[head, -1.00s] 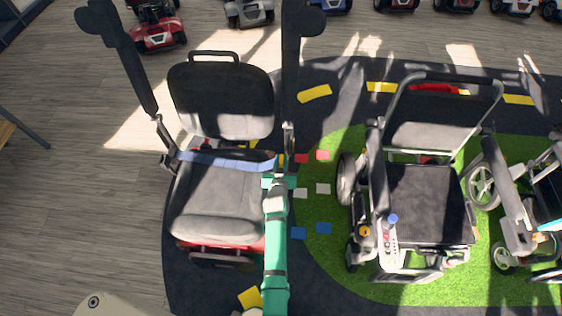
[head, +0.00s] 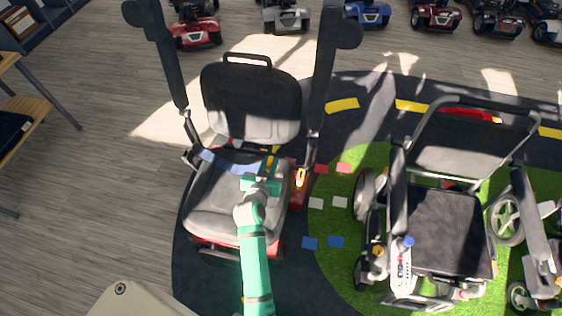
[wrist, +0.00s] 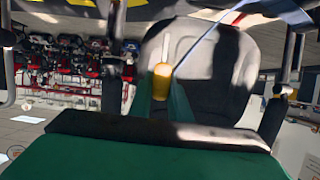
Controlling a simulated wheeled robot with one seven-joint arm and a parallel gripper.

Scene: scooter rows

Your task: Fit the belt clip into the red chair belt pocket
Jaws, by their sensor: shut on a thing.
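The red chair (head: 240,207) has a grey seat, a black backrest, raised armrests and a red base. A blue belt (head: 222,163) runs from its left side across the rear of the seat toward my gripper (head: 262,184), which is over the right half of the seat. In the wrist view my green fingers (wrist: 160,92) are shut on a yellow-orange belt clip (wrist: 161,75), with the backrest (wrist: 215,70) behind. An orange-yellow piece (head: 300,178), apparently the belt pocket, is at the seat's right side, right of my gripper and apart from it.
The raised right armrest (head: 327,75) rises behind the orange piece. A second wheelchair (head: 445,230) stands right on green turf. Scooters (head: 285,15) line the back. A wooden bench (head: 25,110) is at the left. Floor left of the chair is clear.

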